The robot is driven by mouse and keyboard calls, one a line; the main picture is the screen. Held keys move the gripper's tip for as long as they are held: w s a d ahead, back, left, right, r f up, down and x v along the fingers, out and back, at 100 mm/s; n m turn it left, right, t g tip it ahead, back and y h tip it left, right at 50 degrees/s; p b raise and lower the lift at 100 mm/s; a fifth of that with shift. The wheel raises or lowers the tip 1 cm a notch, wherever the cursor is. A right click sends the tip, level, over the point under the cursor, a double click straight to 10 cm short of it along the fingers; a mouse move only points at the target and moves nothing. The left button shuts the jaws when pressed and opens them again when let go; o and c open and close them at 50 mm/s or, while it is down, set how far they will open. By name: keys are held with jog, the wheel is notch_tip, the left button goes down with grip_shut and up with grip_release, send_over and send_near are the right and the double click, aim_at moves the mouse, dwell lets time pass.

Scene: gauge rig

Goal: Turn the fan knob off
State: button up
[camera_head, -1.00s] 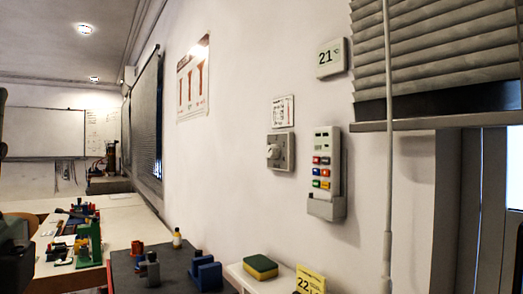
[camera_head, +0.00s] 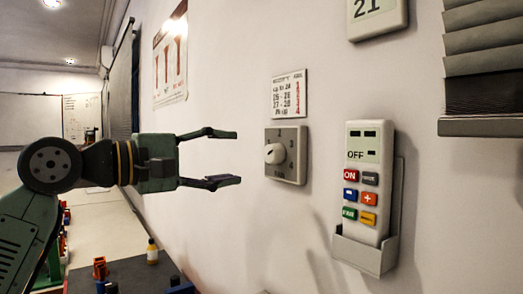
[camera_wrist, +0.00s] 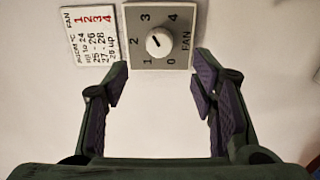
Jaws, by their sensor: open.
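The fan knob (camera_head: 275,153) is a round white dial on a grey square wall plate (camera_head: 298,170). In the wrist view the knob (camera_wrist: 160,42) is near the top centre, with numbers 0 to 4 and the word FAN around it. A short dark mark on the knob points toward the upper left of that view, roughly toward 2 or 3; I cannot tell exactly which. My gripper (camera_head: 238,157) is open and empty, left of the knob and apart from it. In the wrist view its fingertips (camera_wrist: 160,80) are spread below the knob.
A card (camera_head: 289,94) with fan numbers and temperatures hangs above the plate. A remote (camera_head: 368,180) reading OFF sits in a wall holder to the right. A display (camera_head: 377,14) reading 21 is above it. A dark-topped table (camera_head: 135,275) with small items stands below left.

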aim_at(268, 155)
jog(key=p+x, duration=0.2)
jog(key=x, duration=0.5)
jog(key=shift+w+d+r, duration=0.1)
jog(key=shift+d+r, duration=0.05)
jog(key=shift+d, duration=0.05)
jog(key=shift+w+d+p, duration=0.3)
jog(key=shift+w+d, duration=0.1)
jog(key=shift+c, duration=0.4)
jog(key=c, duration=1.1)
